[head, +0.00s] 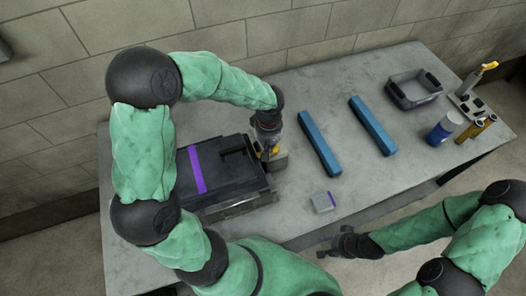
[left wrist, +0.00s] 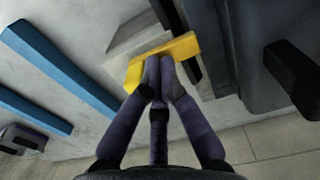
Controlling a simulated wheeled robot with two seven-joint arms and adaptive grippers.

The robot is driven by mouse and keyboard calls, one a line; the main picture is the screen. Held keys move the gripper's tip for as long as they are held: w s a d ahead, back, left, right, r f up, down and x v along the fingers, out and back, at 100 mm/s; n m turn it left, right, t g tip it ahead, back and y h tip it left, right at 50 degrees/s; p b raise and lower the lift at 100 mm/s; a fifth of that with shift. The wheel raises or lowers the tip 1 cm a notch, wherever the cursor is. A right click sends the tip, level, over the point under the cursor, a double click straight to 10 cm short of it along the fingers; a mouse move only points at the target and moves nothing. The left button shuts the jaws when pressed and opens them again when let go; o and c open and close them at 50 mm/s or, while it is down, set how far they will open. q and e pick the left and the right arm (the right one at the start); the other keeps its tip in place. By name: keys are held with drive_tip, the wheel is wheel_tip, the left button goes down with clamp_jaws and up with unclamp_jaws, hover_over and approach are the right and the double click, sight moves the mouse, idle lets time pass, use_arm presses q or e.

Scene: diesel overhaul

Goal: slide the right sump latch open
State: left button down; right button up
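The sump unit is a dark box (head: 225,178) with a purple stripe on the left of the table, with a grey block (head: 279,162) at its right side. A yellow latch (head: 272,151) sits on that block, partly hidden by my left gripper (head: 267,138). In the left wrist view the yellow latch (left wrist: 180,50) is an angled bar on a pale block. My left gripper's fingertips (left wrist: 160,64) are together against it; nothing shows between them. My right gripper (head: 328,246) is empty, off the table's front edge, with its fingers apart.
Two blue bars (head: 320,144) (head: 373,126) lie right of the box. A small grey block with a purple edge (head: 323,202) lies near the front. A grey tray (head: 414,90), a blue can (head: 444,128) and a yellow-topped tool (head: 480,76) stand farther right.

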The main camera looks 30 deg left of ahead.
use_arm(q)
drive_tip(key=shift+w+d, duration=0.75)
drive_tip(key=shift+w, duration=0.15)
drive_tip(key=shift+s+a, duration=0.1)
drive_tip(key=shift+s, duration=0.05)
drive_tip(key=shift+s+a+r, duration=0.1)
drive_tip(key=shift+s+a, duration=0.05)
drive_tip(key=shift+s, duration=0.05)
drive_tip(key=shift+r+p, duration=2.45)
drive_tip(key=shift+r, duration=1.55)
drive_tip(key=shift+f, duration=0.1)
